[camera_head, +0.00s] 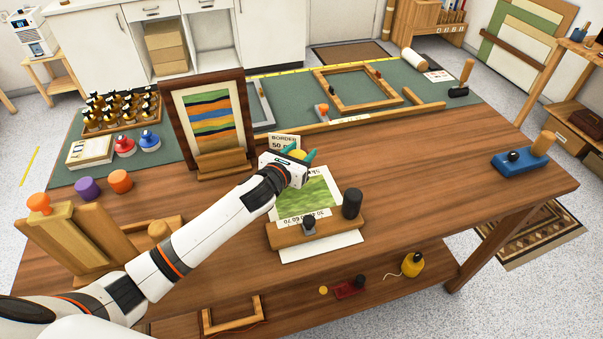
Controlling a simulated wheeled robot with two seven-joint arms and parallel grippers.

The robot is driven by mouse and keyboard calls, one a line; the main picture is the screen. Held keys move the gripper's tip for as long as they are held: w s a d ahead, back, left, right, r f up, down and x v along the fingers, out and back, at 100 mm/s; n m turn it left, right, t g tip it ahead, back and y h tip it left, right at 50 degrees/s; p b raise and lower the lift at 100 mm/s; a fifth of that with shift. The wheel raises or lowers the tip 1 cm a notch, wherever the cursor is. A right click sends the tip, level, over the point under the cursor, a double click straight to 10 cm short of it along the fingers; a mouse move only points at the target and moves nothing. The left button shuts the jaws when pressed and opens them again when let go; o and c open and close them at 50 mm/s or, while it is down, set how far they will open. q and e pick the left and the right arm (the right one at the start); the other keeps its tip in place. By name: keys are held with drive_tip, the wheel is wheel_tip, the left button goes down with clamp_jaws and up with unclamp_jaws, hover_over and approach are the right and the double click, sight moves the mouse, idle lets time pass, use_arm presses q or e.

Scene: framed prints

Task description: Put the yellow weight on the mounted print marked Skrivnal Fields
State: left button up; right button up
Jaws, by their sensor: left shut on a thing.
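My left gripper (307,156) is shut on the yellow weight (298,154), of which only a small part shows between the teal fingers. It is at the far edge of a mounted print (318,196) with a green field picture, and I cannot tell whether the weight touches it. The lettering on this print is partly hidden by my gripper; only the start, "Sk", shows. My right gripper is not in view.
A wooden bar (290,236) with a dark cylinder (352,203) lies across the print's near end. A framed striped picture (208,115) stands behind left. Purple (87,187) and orange (120,181) weights stand at left. The table's right side is mostly clear, except a blue tool (522,160).

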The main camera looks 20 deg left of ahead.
use_arm(q)
drive_tip(key=shift+f, duration=2.3)
drive_tip(key=o, duration=1.4)
drive_tip(key=shift+f, duration=0.15)
drive_tip(key=shift+o, duration=0.2)
drive_tip(key=shift+s+a, duration=0.1)
drive_tip(key=shift+s, duration=0.3)
drive_tip(key=b+v, duration=0.1)
drive_tip(key=v, duration=1)
drive_tip(key=shift+s, duration=0.15)
drive_tip(key=shift+r, duration=0.3)
